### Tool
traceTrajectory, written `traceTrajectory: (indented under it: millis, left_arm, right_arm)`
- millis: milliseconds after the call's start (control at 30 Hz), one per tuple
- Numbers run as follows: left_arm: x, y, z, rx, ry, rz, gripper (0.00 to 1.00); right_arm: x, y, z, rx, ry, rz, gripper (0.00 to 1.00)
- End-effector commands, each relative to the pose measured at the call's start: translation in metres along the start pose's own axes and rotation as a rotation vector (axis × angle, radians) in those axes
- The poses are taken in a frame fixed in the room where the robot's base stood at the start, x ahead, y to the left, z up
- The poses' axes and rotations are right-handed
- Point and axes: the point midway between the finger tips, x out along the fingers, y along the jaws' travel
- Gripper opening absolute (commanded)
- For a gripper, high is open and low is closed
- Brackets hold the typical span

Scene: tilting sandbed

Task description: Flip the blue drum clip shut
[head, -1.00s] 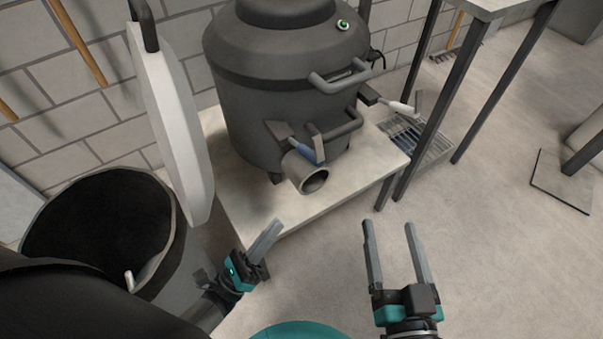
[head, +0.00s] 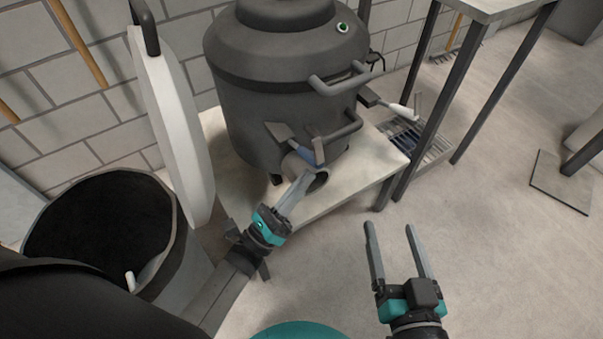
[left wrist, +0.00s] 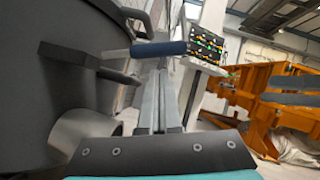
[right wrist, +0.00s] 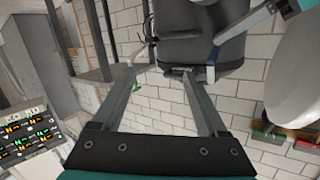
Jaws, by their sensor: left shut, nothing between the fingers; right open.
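The blue drum clip (head: 307,155) is on the lower front of the dark grey drum (head: 265,118), just above the round spout. In the left wrist view its blue grip (left wrist: 158,48) lies roughly level, across the picture just beyond the fingertips. My left gripper (head: 306,176) is shut and empty, its tips in front of the spout, just below the clip. Whether the tips touch the clip I cannot tell. My right gripper (head: 390,228) is open and empty over the floor, to the right of and nearer than the drum's stand.
The drum stands on a pale low table (head: 368,165). A second clip with a white grip (head: 402,110) sticks out at the drum's right. A large open bin (head: 185,250) and a pale upright lid (head: 172,125) are at the left.

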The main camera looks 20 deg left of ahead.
Motion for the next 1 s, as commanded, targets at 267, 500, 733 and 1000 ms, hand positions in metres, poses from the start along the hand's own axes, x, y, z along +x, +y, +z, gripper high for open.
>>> traceTrajectory:
  millis: [267, 500, 733, 1000]
  left_arm:
    - [0.009, 0.000, 0.010, 0.001, 0.001, 0.001, 0.00]
    - [0.010, 0.000, 0.010, 0.000, 0.001, 0.000, 0.00]
    - [0.010, 0.000, 0.011, -0.010, 0.001, 0.007, 0.00]
    - [0.013, -0.002, 0.014, -0.069, 0.002, 0.047, 0.00]
  right_arm:
    - [0.002, 0.004, 0.003, -0.013, -0.057, 0.010, 0.76]
    - [0.002, 0.005, 0.003, -0.014, -0.060, 0.011, 0.76]
    - [0.002, 0.006, 0.004, -0.018, -0.082, 0.015, 0.76]
    - [0.001, 0.020, 0.009, -0.049, -0.237, 0.051, 0.76]
